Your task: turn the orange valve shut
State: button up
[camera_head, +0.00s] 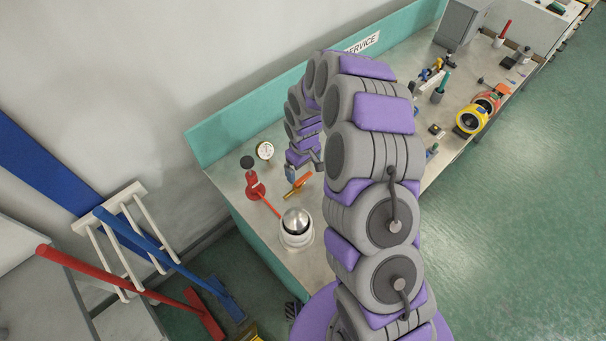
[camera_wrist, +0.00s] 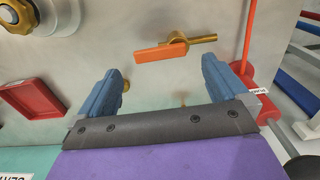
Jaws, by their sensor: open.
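The orange valve has a flat orange lever (camera_wrist: 160,52) on a brass body (camera_wrist: 202,39), set on the grey metal bench. In the wrist view the lever lies nearly level across the picture, with the brass part at its right end. My gripper (camera_wrist: 163,70) is open and empty, its two blue fingers spread to either side below the lever. The lever is beyond the fingertips and I see no contact. In the head view the orange lever (camera_head: 299,184) shows just below my gripper (camera_head: 304,170), which is partly hidden by my arm.
A round gauge (camera_head: 265,150) sits behind. A red tray (camera_wrist: 32,98) is left in the wrist view. Yellow parts (camera_head: 471,119) lie farther along the bench (camera_head: 235,183).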

aim_at(303, 178)
jog(key=shift+f, duration=2.25)
jog(key=c, duration=1)
